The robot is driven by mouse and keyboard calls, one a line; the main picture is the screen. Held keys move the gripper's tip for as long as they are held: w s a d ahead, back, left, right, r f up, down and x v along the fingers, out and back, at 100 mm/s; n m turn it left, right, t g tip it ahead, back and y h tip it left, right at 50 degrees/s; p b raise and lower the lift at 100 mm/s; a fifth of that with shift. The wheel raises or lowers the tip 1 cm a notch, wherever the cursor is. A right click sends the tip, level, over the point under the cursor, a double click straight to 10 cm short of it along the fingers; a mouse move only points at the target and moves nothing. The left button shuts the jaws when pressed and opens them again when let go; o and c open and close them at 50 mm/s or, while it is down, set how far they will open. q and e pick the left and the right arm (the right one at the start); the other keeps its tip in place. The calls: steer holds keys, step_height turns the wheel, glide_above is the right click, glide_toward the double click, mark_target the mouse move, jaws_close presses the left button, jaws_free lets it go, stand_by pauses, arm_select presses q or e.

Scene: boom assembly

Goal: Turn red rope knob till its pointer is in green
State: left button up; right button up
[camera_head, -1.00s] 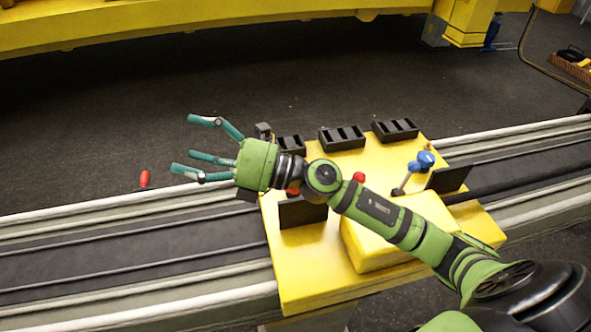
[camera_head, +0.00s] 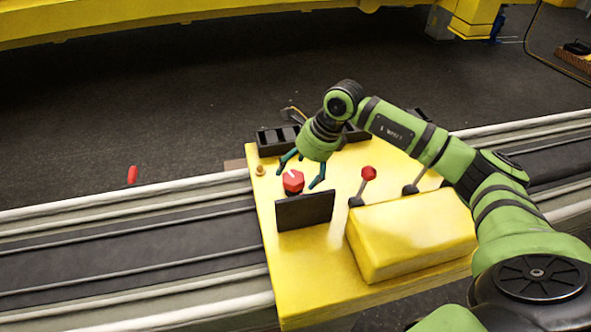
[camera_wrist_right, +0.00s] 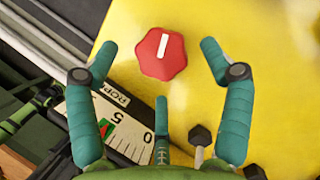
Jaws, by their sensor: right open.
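The red knob (camera_head: 292,181) stands on the yellow console behind a dark upright panel. In the right wrist view the knob (camera_wrist_right: 150,62) shows its lobed top with a short white line, tilted slightly right of upright. A white gauge (camera_wrist_right: 116,122) marked "ROP…", 5 and 0 has a small green and red patch at its left; its pointer cannot be made out. My right gripper (camera_head: 300,172) is open above and around the knob, its teal fingers spread on either side, with no clear contact. My left gripper is out of view.
A red-topped lever (camera_head: 368,174) and a dark lever (camera_head: 414,186) stand to the right, near a raised yellow block (camera_head: 410,235). The dark panel (camera_head: 305,211) is in front of the knob. Black slotted boxes (camera_head: 275,141) line the console's back edge.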

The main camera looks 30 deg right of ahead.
mark_target(293, 180)
steer(key=shift+x, duration=1.2)
steer(key=shift+c, duration=0.4)
